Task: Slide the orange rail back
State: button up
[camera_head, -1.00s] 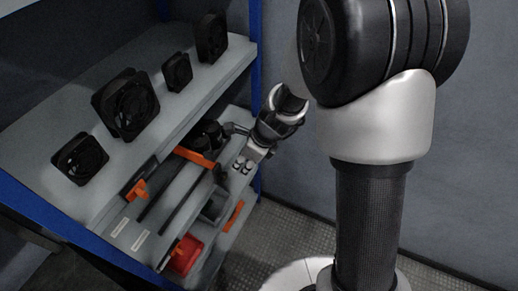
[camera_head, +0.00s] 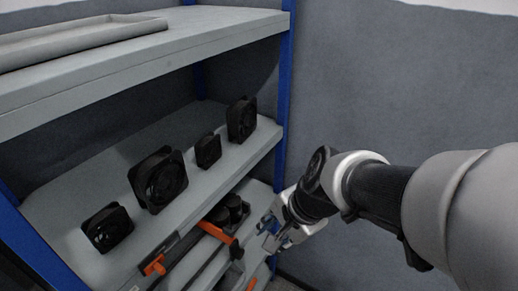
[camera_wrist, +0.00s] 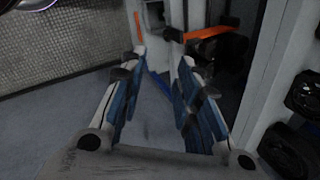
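The orange rail (camera_head: 216,232) is a flat bar at the front of the lower shelf, in front of dark round cylinders (camera_head: 233,209). An orange bar, likely the same rail, shows at the upper right in the wrist view (camera_wrist: 208,33). My gripper (camera_wrist: 157,72) is open and empty, its two blue-padded fingers apart with floor and shelf frame seen between them. In the head view my gripper (camera_head: 272,230) is just right of the rail, by the shelf's front, apart from it as far as I can see.
Black fans (camera_head: 158,180) stand on the middle shelf. An orange clip (camera_head: 154,265) is on the lower shelf's left part. A blue upright (camera_head: 283,95) stands at the shelf's right corner. A grey wall (camera_head: 400,90) is behind. A dark fan (camera_wrist: 288,150) is at the wrist view's right.

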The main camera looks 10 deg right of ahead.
jog(key=shift+s+d+r+n, duration=0.2)
jog(key=shift+s+r+n, duration=0.25)
jog(key=shift+s+n, duration=0.05)
jog(key=shift+s+d+r+n, duration=0.2)
jog(key=shift+s+r+n, duration=0.2)
jog(key=shift+s+n, duration=0.1)
